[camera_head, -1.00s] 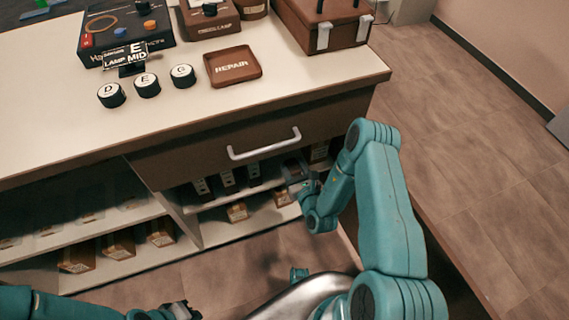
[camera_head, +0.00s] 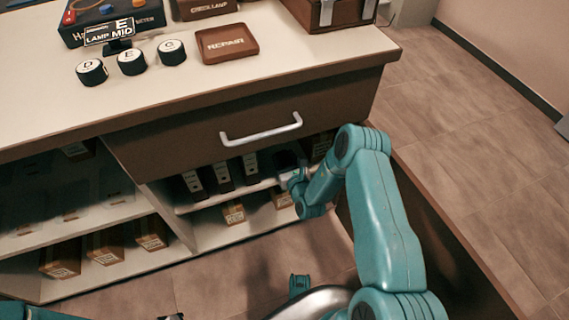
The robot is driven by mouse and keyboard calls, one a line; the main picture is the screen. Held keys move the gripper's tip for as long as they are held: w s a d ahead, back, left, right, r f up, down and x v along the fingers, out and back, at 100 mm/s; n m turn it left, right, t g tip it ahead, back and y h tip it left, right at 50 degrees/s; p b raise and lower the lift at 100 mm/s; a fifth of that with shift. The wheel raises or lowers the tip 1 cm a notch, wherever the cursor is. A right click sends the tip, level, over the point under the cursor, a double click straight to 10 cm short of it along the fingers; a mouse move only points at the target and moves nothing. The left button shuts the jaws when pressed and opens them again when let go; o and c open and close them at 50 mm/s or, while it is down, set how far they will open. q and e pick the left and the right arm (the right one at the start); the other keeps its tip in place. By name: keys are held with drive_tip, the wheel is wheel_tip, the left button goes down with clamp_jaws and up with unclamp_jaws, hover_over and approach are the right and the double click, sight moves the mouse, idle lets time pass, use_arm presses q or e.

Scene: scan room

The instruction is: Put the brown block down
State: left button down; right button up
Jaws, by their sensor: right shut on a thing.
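My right gripper (camera_head: 291,174) is in front of the shelf opening below the drawer. It is shut on a dark brown block (camera_head: 286,160), which is small and partly hidden by the gripper and wrist. The block is held near the upper shelf board, beside upright dark binders; I cannot tell if it touches the board. My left gripper (camera_head: 171,317) only just shows at the bottom edge, and its jaws cannot be made out.
The drawer handle (camera_head: 261,130) juts out above the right gripper. Dark binders (camera_head: 222,174) stand on the upper shelf, with labelled brown boxes (camera_head: 234,212) below. The counter above holds a repair tray (camera_head: 226,43) and lettered knobs (camera_head: 131,61).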

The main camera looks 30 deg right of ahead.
drive_tip(key=shift+r, duration=0.2)
drive_tip(key=shift+f, duration=0.15)
drive_tip(key=o, duration=1)
drive_tip(key=shift+o, duration=0.2)
drive_tip(key=shift+r, duration=0.25)
drive_tip(key=p+v, duration=0.4)
drive_tip(key=v, duration=0.8)
